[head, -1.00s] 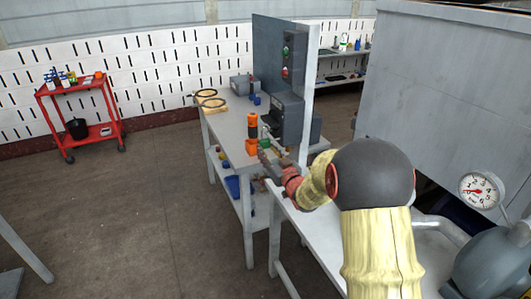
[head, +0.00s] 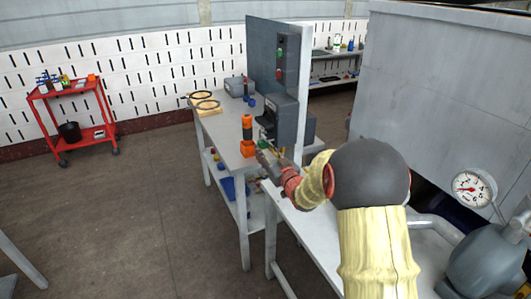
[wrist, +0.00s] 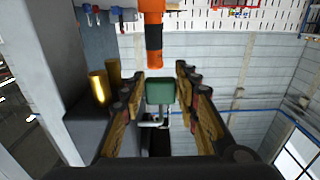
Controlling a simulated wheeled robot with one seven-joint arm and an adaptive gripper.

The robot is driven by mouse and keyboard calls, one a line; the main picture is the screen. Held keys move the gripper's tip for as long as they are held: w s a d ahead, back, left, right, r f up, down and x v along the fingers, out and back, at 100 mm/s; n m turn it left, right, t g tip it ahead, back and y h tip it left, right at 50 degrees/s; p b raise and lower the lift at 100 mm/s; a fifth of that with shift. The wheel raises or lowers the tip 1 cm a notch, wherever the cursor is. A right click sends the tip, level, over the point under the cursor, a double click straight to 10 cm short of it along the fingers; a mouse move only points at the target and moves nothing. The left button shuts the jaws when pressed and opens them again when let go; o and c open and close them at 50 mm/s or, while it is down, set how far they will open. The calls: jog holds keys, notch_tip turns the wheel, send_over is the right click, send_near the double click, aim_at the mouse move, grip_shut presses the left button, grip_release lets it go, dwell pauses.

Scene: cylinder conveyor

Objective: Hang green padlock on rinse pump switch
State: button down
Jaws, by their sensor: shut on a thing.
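The green padlock (wrist: 160,92) is between the two fingers of my gripper (wrist: 159,98) in the wrist view. Its green body faces the far end of the fingers, and a metal shackle-like part shows below it. My gripper (head: 264,153) is shut on it, low in front of the grey box (head: 287,118) on the bench. The padlock is too small to make out surely in the head view. A tall panel (head: 262,70) above carries a green and a red button. I cannot tell which fitting is the rinse pump switch.
An orange and black tool (head: 247,135) stands on the bench (head: 222,130) just left of my gripper; it also shows ahead in the wrist view (wrist: 152,30). Brass cylinders (wrist: 98,87) are close at left there. A red trolley (head: 75,115) stands far left. Floor at left is clear.

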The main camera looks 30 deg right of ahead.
jog(key=shift+f, duration=0.7)
jog(key=shift+f, duration=0.35)
jog(key=shift+f, duration=0.35)
jog(key=c, duration=1.3)
grip_release()
jog(key=shift+o, duration=0.2)
jog(key=shift+f, duration=0.1)
